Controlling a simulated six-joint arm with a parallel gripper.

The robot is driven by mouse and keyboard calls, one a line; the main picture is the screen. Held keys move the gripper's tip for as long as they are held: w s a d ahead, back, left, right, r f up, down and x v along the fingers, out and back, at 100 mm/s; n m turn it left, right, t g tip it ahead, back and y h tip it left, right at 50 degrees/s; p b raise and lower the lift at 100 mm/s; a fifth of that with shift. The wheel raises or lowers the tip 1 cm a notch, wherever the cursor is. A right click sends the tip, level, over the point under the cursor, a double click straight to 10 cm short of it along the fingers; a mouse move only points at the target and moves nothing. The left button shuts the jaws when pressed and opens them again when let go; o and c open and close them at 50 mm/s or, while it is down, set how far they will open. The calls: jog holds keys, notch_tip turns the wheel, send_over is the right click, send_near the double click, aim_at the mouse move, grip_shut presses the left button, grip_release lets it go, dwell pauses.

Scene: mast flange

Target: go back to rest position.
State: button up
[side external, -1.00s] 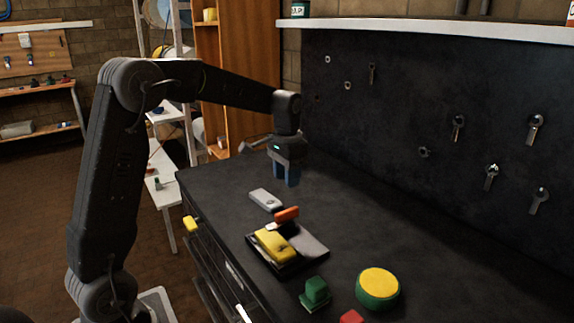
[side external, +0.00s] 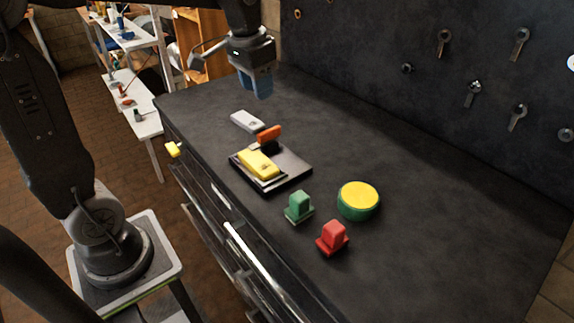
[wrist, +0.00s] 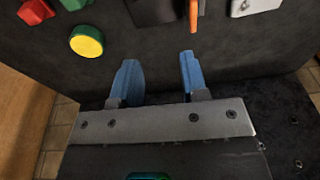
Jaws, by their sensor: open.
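My gripper (side external: 257,86) hangs empty above the far end of the dark bench, fingers pointing down, behind the grey block in the side view. In the wrist view its two blue fingers (wrist: 160,72) stand apart with nothing between them. No part of it touches anything on the bench.
A grey block (side external: 247,121), a dark tray (side external: 294,170) with a yellow piece (side external: 258,164), and an orange-handled item (side external: 269,134) lie on the bench. Green (side external: 299,206) and red (side external: 333,237) blocks and a yellow-topped round button (side external: 358,199) are nearer. A dark wall panel (side external: 420,90) borders the bench.

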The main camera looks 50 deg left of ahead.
jog(key=s+d+f+t, duration=0.1)
jog(key=s+d+t, duration=0.1)
jog(key=s+d, duration=0.2)
jog(key=s+d+f+t, duration=0.1)
jog(key=s+d, duration=0.3)
jog(key=s, duration=0.7)
jog(key=shift+s+f+t, duration=0.25)
jog(key=shift+f+t, duration=0.15)
